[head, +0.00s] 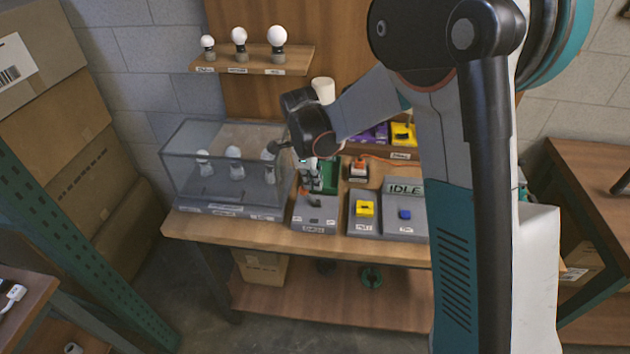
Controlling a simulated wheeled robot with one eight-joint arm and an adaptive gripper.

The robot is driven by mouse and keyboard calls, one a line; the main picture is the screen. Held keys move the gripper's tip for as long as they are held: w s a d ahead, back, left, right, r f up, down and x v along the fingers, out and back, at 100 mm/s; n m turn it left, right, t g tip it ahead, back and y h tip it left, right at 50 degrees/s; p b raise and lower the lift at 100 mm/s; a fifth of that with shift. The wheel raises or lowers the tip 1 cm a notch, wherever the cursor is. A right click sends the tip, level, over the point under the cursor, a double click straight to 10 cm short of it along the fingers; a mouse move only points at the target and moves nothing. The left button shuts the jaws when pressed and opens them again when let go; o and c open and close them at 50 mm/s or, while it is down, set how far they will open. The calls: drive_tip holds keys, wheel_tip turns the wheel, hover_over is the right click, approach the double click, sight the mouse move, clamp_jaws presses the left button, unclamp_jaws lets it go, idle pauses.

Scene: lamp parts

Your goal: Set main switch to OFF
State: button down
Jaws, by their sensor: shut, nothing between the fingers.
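My gripper (316,184) points down over the worktable, its fingers closed and empty. It is just above a low grey box with a small dark reddish lever (314,203). I cannot tell whether the fingertips touch it. To its right, a grey box bears a yellow switch (365,208). Right of that is a panel with a blue button (405,214) and a display (404,188) reading IDLE. The small labels are too blurred to tell which control is the main switch or how it is set. My forearm hides part of the table.
A clear case (222,170) with several bulbs stands left of the gripper. A small box with an orange cable (358,169) and a yellow bin (403,134) are behind. A shelf (255,60) holds three bulbs above. The table's front edge (290,237) is clear.

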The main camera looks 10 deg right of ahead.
drive_tip(key=shift+w+a, duration=0.1)
drive_tip(key=shift+a, duration=0.25)
idle(0.5)
